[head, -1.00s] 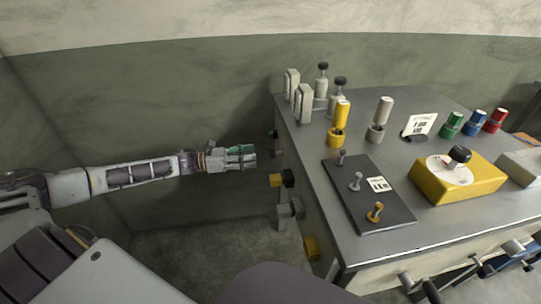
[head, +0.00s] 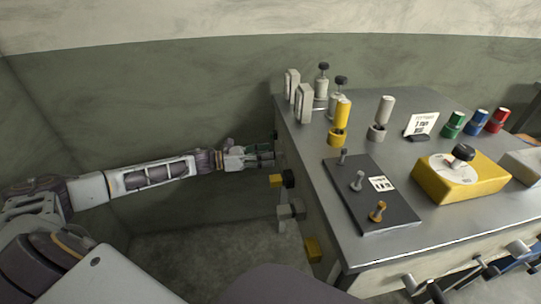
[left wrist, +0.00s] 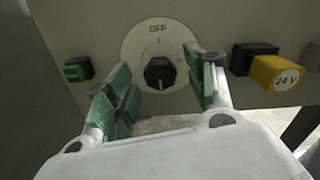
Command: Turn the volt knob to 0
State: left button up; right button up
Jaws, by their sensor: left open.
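A black knob (left wrist: 160,72) sits on a round pale dial (left wrist: 135,47) marked OFF at the top, on the bench's side panel. No "volt" label is readable on it. My left gripper (head: 262,156) is open at the bench's left side in the head view. In the left wrist view its green-padded fingers (left wrist: 163,85) stand one on each side of the knob, with gaps between pads and knob. A yellow box (head: 445,187) on the bench top carries another black knob (head: 463,152) on a white dial. My right gripper is not in view.
On the side panel a yellow 24 V plug (left wrist: 275,73) and black block are right of the dial, and a green block (left wrist: 78,69) is left. The grey bench top (head: 300,137) holds a dark lever plate (head: 385,208) and several coloured posts.

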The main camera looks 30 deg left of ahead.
pick_arm(q)
jog(key=shift+x, duration=1)
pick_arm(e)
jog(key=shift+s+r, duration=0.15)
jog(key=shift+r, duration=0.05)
pick_arm(q)
jog(key=c, duration=1)
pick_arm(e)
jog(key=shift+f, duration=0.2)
